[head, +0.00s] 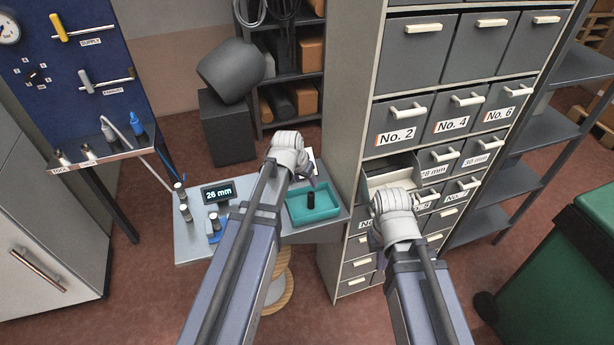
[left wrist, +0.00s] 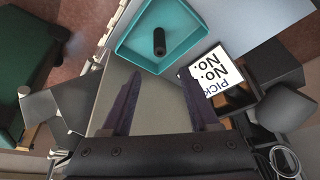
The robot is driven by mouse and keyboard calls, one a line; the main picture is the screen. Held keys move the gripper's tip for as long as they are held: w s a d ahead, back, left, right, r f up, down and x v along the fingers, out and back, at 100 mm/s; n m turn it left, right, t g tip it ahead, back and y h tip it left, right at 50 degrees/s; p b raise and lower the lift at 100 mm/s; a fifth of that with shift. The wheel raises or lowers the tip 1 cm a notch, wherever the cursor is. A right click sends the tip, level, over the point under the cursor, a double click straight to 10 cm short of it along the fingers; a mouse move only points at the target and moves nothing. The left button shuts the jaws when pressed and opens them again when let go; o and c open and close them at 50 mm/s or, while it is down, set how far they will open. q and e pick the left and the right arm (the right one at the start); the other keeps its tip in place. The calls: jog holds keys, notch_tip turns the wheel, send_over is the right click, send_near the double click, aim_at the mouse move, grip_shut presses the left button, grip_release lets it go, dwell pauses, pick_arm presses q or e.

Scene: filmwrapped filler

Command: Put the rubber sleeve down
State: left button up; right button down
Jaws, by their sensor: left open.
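The rubber sleeve (head: 311,199) is a small black cylinder standing in the teal tray (head: 331,214) on the bench. It also shows in the left wrist view (left wrist: 159,42), inside the tray and beyond my fingertips. My left gripper (head: 307,176) is above the tray's back edge in the head view. In the left wrist view my left gripper (left wrist: 158,88) has its two dark fingers wide apart with nothing between them, clear of the sleeve. My right gripper (head: 376,238) is by the partly open drawer (head: 390,176); its fingers are mostly hidden behind the wrist.
The bench (head: 192,246) carries a display (head: 217,192) reading 26 mm and small tools at its left. A white pick card (left wrist: 211,72) lies beside the tray. The tall drawer cabinet (head: 350,110) stands right of the bench, and a green bin (head: 560,270) is at far right.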

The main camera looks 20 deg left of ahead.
pick_arm(q)
jog(key=s+d+g+y, duration=0.1)
jog(key=s+d+g, duration=0.1)
jog(key=s+d, duration=0.5)
jog(key=s+d+m+g+y, duration=0.1)
jog(key=s+d+g, duration=0.2)
jog(key=s+d, duration=0.4)
jog(key=s, duration=0.6)
jog(key=shift+s+f, duration=0.15)
jog(key=shift+f, duration=0.1)
pick_arm(e)
jog(key=shift+r, duration=0.45)
pick_arm(q)
jog(key=shift+f, duration=0.1)
